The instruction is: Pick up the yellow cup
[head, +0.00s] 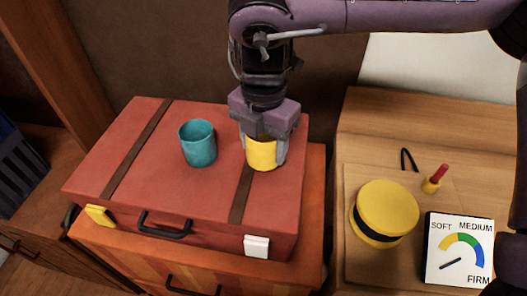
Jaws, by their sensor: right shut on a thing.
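The yellow cup (261,155) stands on the right part of the red suitcase (130,160), near its dark strap. My right gripper (264,150) reaches down from above and is shut on the cup, with one finger on each side. The gripper body hides the cup's top. I cannot tell whether the cup's base touches the suitcase. My left gripper is not in view.
A teal cup (198,145) stands just left of the yellow cup on the suitcase. To the right, a wooden surface (440,120) holds a round yellow box (385,207), a small red-handled item (436,178) and a gauge panel (458,250) marked soft, medium, firm.

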